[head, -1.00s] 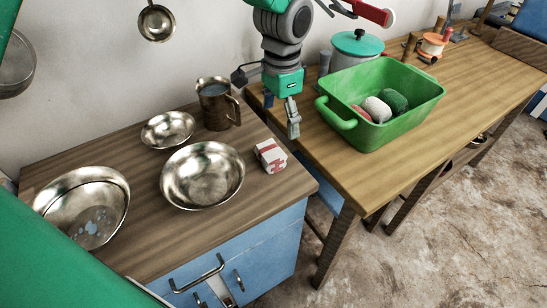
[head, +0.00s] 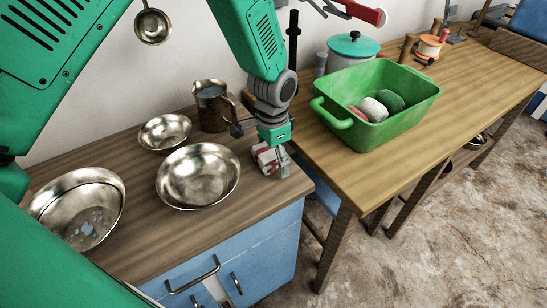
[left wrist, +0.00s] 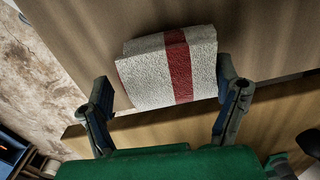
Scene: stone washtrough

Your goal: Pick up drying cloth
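The drying cloth (head: 265,157) is a small folded white block with red stripes, lying near the right end of the brown counter in the head view. In the left wrist view the cloth (left wrist: 145,72) shows a white top with one red band. My left gripper (head: 273,166) is right over the cloth and hides part of it. In the left wrist view my left gripper (left wrist: 165,74) is open, with one finger on each side of the cloth. I cannot tell whether either finger touches it. My right gripper is not in view.
Metal bowls (head: 198,176) and a mug (head: 212,106) stand left of the cloth on the counter (head: 160,235). To the right, a higher wooden table (head: 400,165) holds a green basin (head: 375,125) with rolled cloths and a lidded pot (head: 353,48).

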